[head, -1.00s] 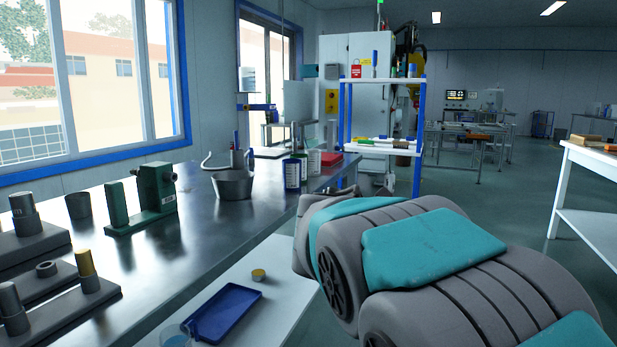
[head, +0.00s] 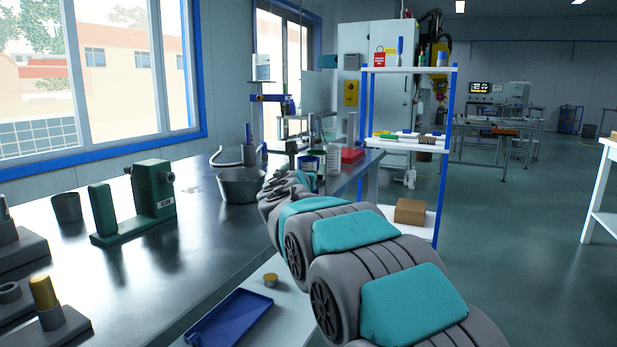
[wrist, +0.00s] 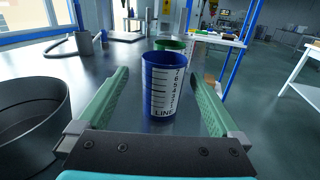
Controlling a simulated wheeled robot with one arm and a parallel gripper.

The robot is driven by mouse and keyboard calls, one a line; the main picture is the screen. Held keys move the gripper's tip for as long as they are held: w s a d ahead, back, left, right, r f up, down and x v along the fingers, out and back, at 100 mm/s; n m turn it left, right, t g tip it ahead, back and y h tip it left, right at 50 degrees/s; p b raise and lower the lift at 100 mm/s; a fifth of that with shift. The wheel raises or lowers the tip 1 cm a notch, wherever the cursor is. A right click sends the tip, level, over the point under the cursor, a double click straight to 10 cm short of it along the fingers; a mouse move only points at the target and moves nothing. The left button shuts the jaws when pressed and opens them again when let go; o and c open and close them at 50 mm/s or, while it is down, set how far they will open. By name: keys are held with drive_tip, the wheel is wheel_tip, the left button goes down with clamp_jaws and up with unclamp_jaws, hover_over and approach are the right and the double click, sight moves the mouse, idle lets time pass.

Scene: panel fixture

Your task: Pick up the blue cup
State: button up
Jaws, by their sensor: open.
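The blue cup (wrist: 159,87) stands upright on the dark metal bench in the wrist view, with a white scale and lettering on its side. My gripper (wrist: 160,72) is open and empty, its two green-padded fingers on either side of the cup with a visible gap at each side. The cup is ahead of the gripper's palm, roughly between the fingertips.
A green-rimmed cup (wrist: 175,44) stands close behind the blue cup. A dark grey bowl (wrist: 30,112) is left of my gripper; it also shows in the head view (head: 240,186). A red bin (head: 352,155) and shelf rack (head: 408,70) are beyond.

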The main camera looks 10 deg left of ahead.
sight(307, 168)
drive_tip(key=shift+w+d+p, duration=0.15)
drive_tip(key=shift+w+p, duration=0.05)
drive_tip(key=shift+w, duration=0.9)
drive_tip(key=shift+w+d+p, duration=0.15)
drive_tip(key=shift+w+p, duration=0.05)
drive_tip(key=shift+w, duration=0.85)
drive_tip(key=c, duration=1.3)
